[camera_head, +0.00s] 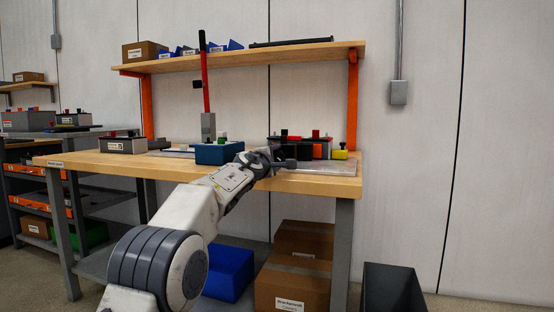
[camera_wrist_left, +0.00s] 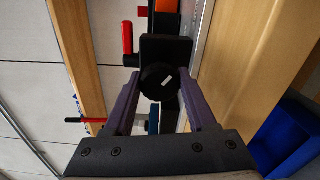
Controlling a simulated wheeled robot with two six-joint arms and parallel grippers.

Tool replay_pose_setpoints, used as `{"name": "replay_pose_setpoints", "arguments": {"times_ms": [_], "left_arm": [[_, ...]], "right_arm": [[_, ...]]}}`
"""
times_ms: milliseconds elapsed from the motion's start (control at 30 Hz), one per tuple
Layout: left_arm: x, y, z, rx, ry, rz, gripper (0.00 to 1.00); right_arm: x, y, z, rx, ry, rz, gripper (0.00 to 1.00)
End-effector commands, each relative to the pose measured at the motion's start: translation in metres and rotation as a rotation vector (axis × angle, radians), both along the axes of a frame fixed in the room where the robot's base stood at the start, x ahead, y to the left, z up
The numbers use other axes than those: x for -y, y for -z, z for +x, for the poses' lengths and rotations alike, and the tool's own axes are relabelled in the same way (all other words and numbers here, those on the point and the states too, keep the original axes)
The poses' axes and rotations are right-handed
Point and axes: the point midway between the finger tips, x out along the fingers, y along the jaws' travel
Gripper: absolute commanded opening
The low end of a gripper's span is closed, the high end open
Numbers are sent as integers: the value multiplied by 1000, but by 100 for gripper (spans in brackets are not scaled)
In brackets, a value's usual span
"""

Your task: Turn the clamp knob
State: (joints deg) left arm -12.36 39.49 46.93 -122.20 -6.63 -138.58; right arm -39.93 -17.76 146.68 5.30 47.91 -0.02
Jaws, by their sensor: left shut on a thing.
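The black round clamp knob (camera_wrist_left: 160,83) with a small white mark sits in the middle of the left wrist view, in front of a dark block. My left gripper (camera_wrist_left: 158,76) has one finger on each side of it and is shut on it. In the head view my left gripper (camera_head: 273,162) is at the bench's front edge, and the knob is small and hard to make out there. My right gripper is in neither view.
The wooden workbench (camera_head: 110,161) carries a blue box (camera_head: 220,154), a dark pack with red parts (camera_head: 317,150), a yellow block (camera_head: 340,154) and a tall red lever (camera_head: 206,85). A shelf (camera_head: 330,49) hangs above. Cardboard boxes (camera_head: 290,288) stand below.

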Motion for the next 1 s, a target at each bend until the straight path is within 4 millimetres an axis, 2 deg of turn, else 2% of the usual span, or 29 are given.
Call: {"name": "replay_pose_setpoints", "arguments": {"times_ms": [33,300,800,833,900,1000], "left_arm": [[2,5,0,0,5,25,1],[2,4,0,25,5,102,1],[2,4,0,30,5,119,1],[2,4,0,29,5,118,64],[2,4,0,30,5,117,87],[1,3,0,32,4,117,87]], "right_arm": [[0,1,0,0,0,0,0],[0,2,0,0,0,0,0],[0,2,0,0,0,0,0],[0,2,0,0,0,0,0],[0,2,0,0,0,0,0],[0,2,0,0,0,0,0]]}}
